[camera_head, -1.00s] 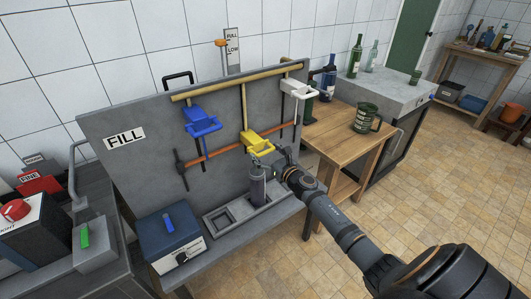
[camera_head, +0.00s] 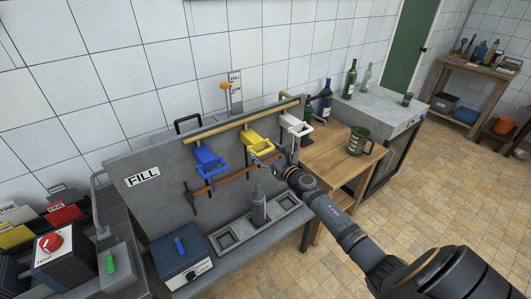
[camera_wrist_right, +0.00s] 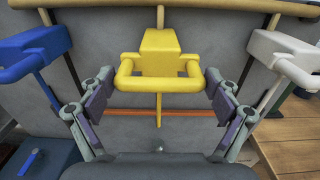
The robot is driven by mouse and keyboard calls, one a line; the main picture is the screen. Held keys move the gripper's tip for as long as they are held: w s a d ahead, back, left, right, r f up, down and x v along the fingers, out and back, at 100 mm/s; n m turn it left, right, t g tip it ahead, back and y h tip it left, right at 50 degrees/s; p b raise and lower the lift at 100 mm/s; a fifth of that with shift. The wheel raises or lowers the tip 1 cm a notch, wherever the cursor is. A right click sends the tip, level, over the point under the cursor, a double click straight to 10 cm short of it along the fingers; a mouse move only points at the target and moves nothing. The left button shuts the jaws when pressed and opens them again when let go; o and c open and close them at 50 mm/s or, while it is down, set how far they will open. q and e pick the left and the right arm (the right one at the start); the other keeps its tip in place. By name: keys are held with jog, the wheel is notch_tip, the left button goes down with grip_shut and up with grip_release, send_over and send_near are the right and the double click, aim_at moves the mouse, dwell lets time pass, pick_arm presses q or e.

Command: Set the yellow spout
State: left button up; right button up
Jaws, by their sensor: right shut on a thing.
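The yellow spout (camera_head: 257,142) hangs on the grey panel under the wooden bar, between the blue spout (camera_head: 207,157) and the white spout (camera_head: 294,124), roughly in line with them. It also shows in the right wrist view (camera_wrist_right: 160,48). My right gripper (camera_head: 266,160) is at its looped front. In the right wrist view my fingers (camera_wrist_right: 158,106) flank the yellow loop and are shut on it. A dark bottle (camera_head: 259,208) stands upright in the trough below, apart from the spout. My left gripper is out of view.
An orange-red rod (camera_head: 228,178) crosses the panel behind the spouts. A blue box (camera_head: 181,259) sits at the panel's foot.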

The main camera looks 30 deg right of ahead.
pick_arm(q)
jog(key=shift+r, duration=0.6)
pick_arm(e)
jog(key=shift+w+r, duration=0.1)
jog(key=shift+r, duration=0.65)
jog(key=o, duration=1.4)
